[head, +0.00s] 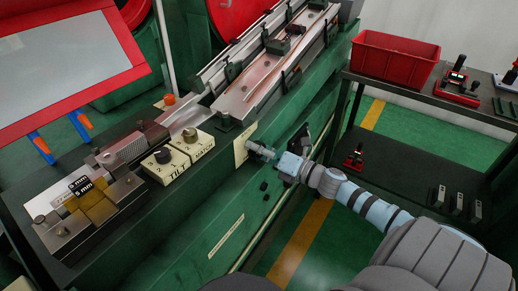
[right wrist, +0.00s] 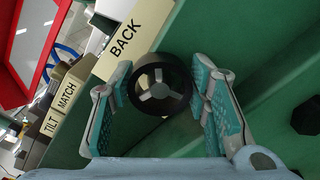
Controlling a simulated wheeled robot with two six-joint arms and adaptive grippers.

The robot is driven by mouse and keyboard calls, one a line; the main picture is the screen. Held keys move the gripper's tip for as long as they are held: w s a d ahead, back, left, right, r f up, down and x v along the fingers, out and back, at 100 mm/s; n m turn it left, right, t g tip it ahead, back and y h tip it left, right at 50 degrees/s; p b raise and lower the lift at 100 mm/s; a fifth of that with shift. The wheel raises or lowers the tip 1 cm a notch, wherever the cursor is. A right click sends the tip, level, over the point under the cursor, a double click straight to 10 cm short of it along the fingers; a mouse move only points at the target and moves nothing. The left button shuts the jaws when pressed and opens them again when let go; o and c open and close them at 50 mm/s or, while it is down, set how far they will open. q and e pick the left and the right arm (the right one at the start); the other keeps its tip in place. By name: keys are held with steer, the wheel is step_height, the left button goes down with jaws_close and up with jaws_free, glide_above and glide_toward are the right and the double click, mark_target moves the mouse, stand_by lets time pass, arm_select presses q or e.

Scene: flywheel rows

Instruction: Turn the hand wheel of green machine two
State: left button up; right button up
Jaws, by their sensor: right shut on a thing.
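The green machine (head: 215,205) runs from lower left to upper right in the head view. In the right wrist view a small dark hand wheel (right wrist: 160,87) with three pale spokes sits on its green side, next to a cream plate reading BACK (right wrist: 125,43). My right gripper (right wrist: 163,100) has its teal-padded fingers on either side of the wheel and is shut on it. In the head view the right gripper (head: 260,151) is at the machine's side, by the cream plate, and hides the wheel. My left gripper is not in view.
TILT (head: 167,166) and MATCH (head: 191,146) knob blocks stand on the machine top, left of the gripper. A dark shelf (head: 410,90) with a red bin (head: 393,62) stands at right. Dark fittings (head: 265,186) stick out below the gripper. Green floor shows between machine and shelf.

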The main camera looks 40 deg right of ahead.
steer(key=shift+m+p, duration=0.3)
steer(key=shift+m, duration=0.1)
steer(key=m+p, duration=0.1)
steer(key=m, duration=0.1)
steer(key=shift+r+m+p, duration=0.1)
steer(key=shift+m+p, duration=0.2)
steer(key=shift+p, duration=0.05)
steer(key=m+p, duration=0.1)
steer(key=m, duration=0.1)
steer(key=shift+m+p, duration=0.3)
steer(key=shift+m, duration=0.1)
steer(key=m+p, duration=0.2)
steer(key=m, duration=0.2)
steer(key=shift+m, duration=0.3)
steer(key=shift+f+m+p, duration=0.15)
steer(key=shift+m+p, duration=0.4)
steer(key=shift+m, duration=0.4)
steer(key=shift+f+m+p, duration=0.1)
steer(key=shift+m+p, duration=0.45)
steer(key=shift+m, duration=0.4)
steer(key=o, duration=1.2)
